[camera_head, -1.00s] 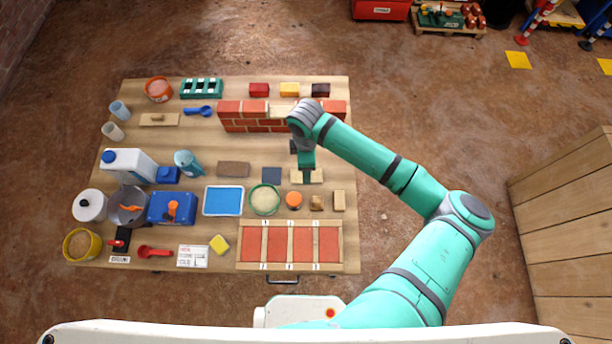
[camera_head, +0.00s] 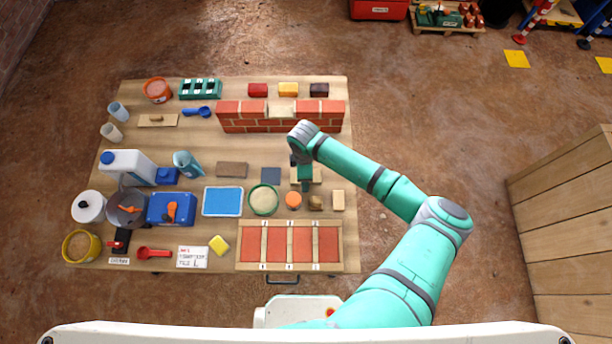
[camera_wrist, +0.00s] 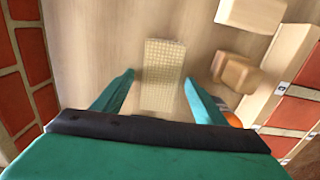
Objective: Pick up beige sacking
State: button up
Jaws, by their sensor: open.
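The beige sacking (camera_wrist: 162,62) is a small rectangular piece with a woven texture, flat on the wooden table. In the wrist view it lies between and beyond the two fingers of my gripper (camera_wrist: 159,77), with its near end between the fingertips. My gripper is open, one finger on each side, with a gap to the sacking on both sides. Its height above the table is hard to tell. In the head view my gripper (camera_head: 305,187) covers part of the sacking (camera_head: 317,175), and only its edges show.
Pale wooden blocks (camera_wrist: 252,13) (camera_wrist: 236,72) and an orange round thing (camera_wrist: 233,119) lie to the right in the wrist view. A small brick wall (camera_head: 282,125) stands behind my gripper in the head view. A wooden frame with red panels (camera_head: 277,245) lies in front.

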jog(key=c, duration=1.1)
jog(key=shift+c, duration=0.2)
jog(key=shift+r, duration=0.15)
jog(key=shift+r, duration=1.25)
jog(key=s+a+r, duration=0.2)
jog(key=s+r, duration=0.3)
jog(key=s, duration=0.1)
jog(key=s+a+r, duration=0.2)
jog(key=s+r, duration=0.3)
jog(key=s, duration=0.2)
jog(key=shift+a+r, duration=0.15)
jog(key=shift+a, duration=0.2)
